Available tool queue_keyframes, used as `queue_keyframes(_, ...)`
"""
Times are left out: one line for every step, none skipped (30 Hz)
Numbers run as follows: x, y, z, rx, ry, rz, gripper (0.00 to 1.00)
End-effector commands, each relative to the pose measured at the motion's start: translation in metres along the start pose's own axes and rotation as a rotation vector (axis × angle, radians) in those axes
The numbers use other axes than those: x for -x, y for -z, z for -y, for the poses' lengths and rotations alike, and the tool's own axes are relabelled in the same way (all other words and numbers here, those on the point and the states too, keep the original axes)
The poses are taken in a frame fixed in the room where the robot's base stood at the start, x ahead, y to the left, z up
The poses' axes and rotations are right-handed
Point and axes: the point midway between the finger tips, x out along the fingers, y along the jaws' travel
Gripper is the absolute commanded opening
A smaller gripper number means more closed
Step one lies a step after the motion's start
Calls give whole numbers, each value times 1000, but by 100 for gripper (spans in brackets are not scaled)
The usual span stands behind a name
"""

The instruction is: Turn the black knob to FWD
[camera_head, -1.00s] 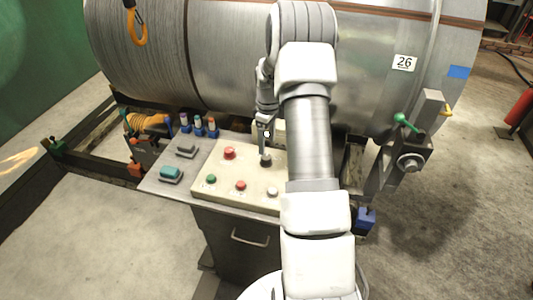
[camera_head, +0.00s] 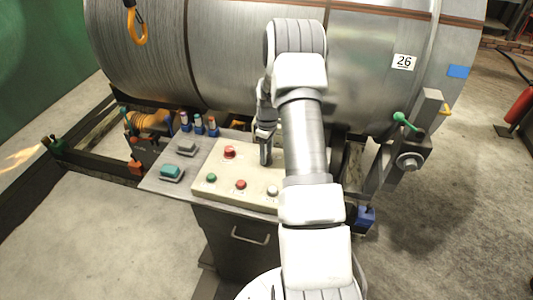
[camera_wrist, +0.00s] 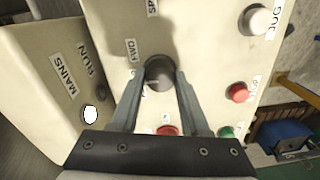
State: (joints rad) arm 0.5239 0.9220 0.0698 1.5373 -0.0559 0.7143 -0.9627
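The black knob (camera_wrist: 160,72) is on the cream control panel (camera_wrist: 205,60). In the wrist view it lies between the fingertips of my gripper (camera_wrist: 161,80), one finger on each side. The fingers are apart; whether they touch the knob is not clear. A FWD label (camera_wrist: 131,50) is on the panel to the upper left of the knob. A small pale mark shows near the knob's lower left; its exact pointing is hard to read. In the head view my gripper (camera_head: 266,153) points down at the panel and hides the knob.
A red mushroom button (camera_head: 229,152) sits left of my gripper. Green (camera_head: 211,178), red (camera_head: 241,184) and white (camera_head: 272,190) buttons line the panel's front. A box with MAINS and RUN labels (camera_wrist: 77,78) stands close beside the fingers. A large metal drum (camera_head: 225,60) is behind.

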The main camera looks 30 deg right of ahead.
Motion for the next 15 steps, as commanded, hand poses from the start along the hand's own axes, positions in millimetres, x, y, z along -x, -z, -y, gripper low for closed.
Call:
queue_keyframes(0,0,0,0,0,0,22)
queue_keyframes(0,0,0,0,0,0,16)
queue_keyframes(0,0,0,0,0,0,9)
queue_keyframes(0,0,0,0,0,0,4)
queue_keyframes(0,0,0,0,0,0,0)
queue_keyframes(0,0,0,0,0,0,0)
queue_keyframes(0,0,0,0,0,0,0)
queue_keyframes(0,0,0,-1,0,0,0)
queue_keyframes(0,0,0,-2,0,0,0)
queue_keyframes(0,0,0,-4,0,0,0)
queue_keyframes(0,0,0,-6,0,0,0)
queue_keyframes(0,0,0,-12,0,-1,0)
queue_keyframes(0,0,0,-18,0,-1,0)
queue_keyframes(-1,0,0,-26,0,-1,0)
queue_keyframes(-1,0,0,-39,0,-2,0)
